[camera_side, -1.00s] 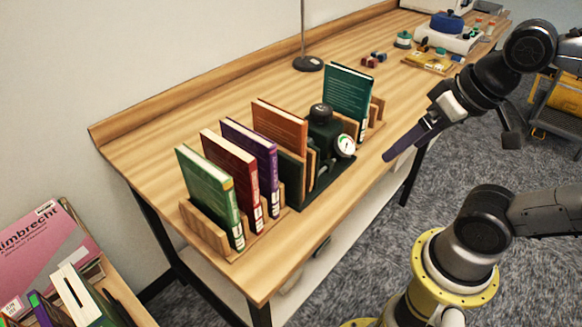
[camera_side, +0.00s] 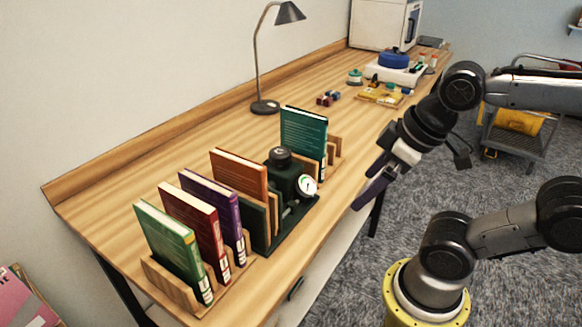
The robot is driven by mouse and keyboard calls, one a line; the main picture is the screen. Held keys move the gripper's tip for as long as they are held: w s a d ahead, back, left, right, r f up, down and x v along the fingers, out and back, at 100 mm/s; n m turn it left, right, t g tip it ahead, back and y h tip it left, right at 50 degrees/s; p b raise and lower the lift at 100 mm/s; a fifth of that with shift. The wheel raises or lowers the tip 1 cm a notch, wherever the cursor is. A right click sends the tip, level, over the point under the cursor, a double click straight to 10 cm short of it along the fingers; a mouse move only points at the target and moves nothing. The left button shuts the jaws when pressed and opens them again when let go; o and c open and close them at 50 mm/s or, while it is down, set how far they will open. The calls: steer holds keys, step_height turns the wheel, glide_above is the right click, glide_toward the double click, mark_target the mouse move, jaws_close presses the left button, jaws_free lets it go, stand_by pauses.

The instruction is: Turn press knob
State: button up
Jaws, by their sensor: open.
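The press (camera_side: 283,182) is a dark green machine on a dark base, standing among the books near the table's front edge. Its black round knob (camera_side: 280,156) sits on top. A white-faced gauge (camera_side: 308,186) faces the front edge. My gripper (camera_side: 366,196) is to the right of the press, just off the table's front edge, at about the gauge's height in the picture. It is open and empty, apart from the knob.
A wooden rack (camera_side: 176,284) holds green, red and purple books left of the press. An orange book (camera_side: 239,175) stands beside it and a teal book (camera_side: 303,138) behind it. A desk lamp (camera_side: 265,107) stands behind. The front right table edge is clear.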

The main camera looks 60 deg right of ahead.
steer(key=w+r+n, duration=0.5)
steer(key=r, duration=0.3)
steer(key=w+d+r+n+g, duration=0.2)
steer(key=w+d+r+n, duration=0.15)
steer(key=w, duration=0.45)
steer(key=g, duration=0.3)
glide_above(280, 151)
step_height(280, 151, down, 7)
steer(key=shift+n, duration=0.45)
step_height(280, 151, down, 13)
steer(key=c, duration=1.3)
